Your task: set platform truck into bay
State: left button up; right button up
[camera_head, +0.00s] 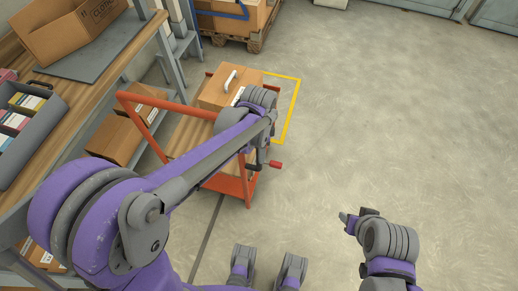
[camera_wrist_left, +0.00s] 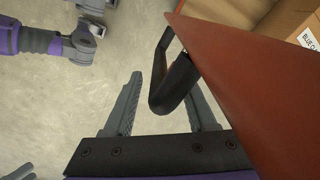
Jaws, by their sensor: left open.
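The orange platform truck (camera_head: 244,190) stands on the floor left of centre in the head view, carrying a cardboard box (camera_head: 212,92). The bay is marked by yellow floor lines (camera_head: 297,98) at the truck's far right side; the truck and my arm hide the rest. My left gripper (camera_wrist_left: 163,105) is open in the left wrist view. Its two fingers are either side of a black handle (camera_wrist_left: 173,92) on the truck's red-orange edge (camera_wrist_left: 235,75). In the head view its fingers are largely hidden by my wrist. My right gripper (camera_head: 347,219) is over bare floor at right, its fingers unclear.
A workbench (camera_head: 112,72) runs along the left, with an open carton (camera_head: 72,32) and a grey bin (camera_head: 28,130) on it. A loaded pallet (camera_head: 232,40) stands at the back beyond the truck. Grey cabinets (camera_head: 495,14) are at the far right. The floor at right is clear.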

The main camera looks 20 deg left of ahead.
pick_arm(q)
grip_shut()
dwell(0.3)
dwell(1.2)
